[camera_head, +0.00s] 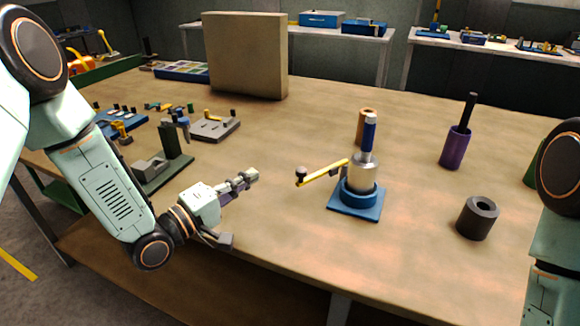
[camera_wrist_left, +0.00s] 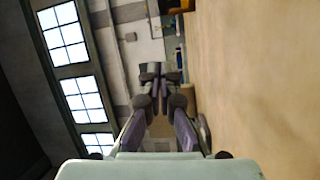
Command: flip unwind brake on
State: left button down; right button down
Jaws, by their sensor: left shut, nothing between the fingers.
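The unwind stand has a blue square base (camera_head: 356,203), a silver cylinder and a blue top. A yellow lever (camera_head: 323,173) with a dark knob (camera_head: 301,175) at its end sticks out from it to the left; I take this as the brake lever. My left gripper (camera_head: 251,175) is shut and empty, left of the knob and apart from it, above the table. In the left wrist view its fingers (camera_wrist_left: 160,80) are together, and the lever cannot be made out. My right arm shows at the right edge, but its gripper is out of view.
The wooden table (camera_head: 290,225) has a dark ring (camera_head: 478,217), a purple cup (camera_head: 455,147) with a dark rod, and a copper-brown roll (camera_head: 365,126) behind the stand. A dark green fixture (camera_head: 163,165) stands behind my left gripper. A tan board (camera_head: 246,55) stands at the back.

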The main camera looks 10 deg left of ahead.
pick_arm(q)
jog(key=shift+w+a+f, duration=0.25)
jog(key=shift+a, duration=0.05)
jog(key=w+d, duration=0.1)
jog(key=d, duration=0.1)
jog(key=w+d+b, duration=0.1)
jog(key=w+d, duration=0.1)
jog(key=d, duration=0.1)
jog(key=w+d, duration=0.2)
jog(key=shift+w+d, duration=0.2)
jog(key=shift+d, duration=0.15)
jog(key=shift+w+f, duration=0.1)
jog(key=shift+d, duration=0.1)
dwell(0.4)
